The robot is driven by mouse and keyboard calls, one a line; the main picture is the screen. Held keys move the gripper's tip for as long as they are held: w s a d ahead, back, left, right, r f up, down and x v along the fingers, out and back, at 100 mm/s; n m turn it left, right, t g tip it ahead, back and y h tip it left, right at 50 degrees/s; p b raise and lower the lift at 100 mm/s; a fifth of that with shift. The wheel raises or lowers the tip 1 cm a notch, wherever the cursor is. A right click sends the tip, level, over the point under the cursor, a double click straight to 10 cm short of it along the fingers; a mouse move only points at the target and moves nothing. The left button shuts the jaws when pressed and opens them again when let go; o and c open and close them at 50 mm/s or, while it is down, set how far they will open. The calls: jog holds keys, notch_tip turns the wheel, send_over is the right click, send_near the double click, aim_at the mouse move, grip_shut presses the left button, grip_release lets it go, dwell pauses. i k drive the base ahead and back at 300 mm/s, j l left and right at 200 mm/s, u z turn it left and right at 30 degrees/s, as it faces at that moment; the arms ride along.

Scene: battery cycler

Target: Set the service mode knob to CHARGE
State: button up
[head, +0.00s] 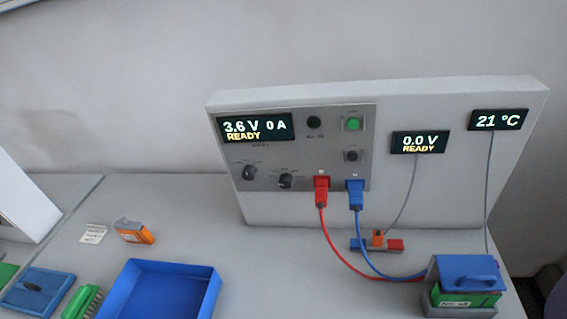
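The cycler panel (300,150) is a grey plate on an upright white board at the back of the bench. It carries two dark rotary knobs low on its left half: a left knob (249,172) and a right knob (286,181). The markings around both are too small to read, so I cannot tell which is the service mode knob or what either points at. My gripper is not in view.
Red (321,190) and blue (355,193) plugs sit in the panel, their cables running to a battery holder (465,285) at front right. A green button (353,124) is at the panel's upper right. A blue tray (160,292) stands front left. Bench before the knobs is clear.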

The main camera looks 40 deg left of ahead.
aim_at(249, 171)
jog(key=i+j+z, duration=0.1)
jog(key=j+z, duration=0.25)
jog(key=j, duration=0.3)
jog(key=j+z, duration=0.35)
jog(key=j, duration=0.35)
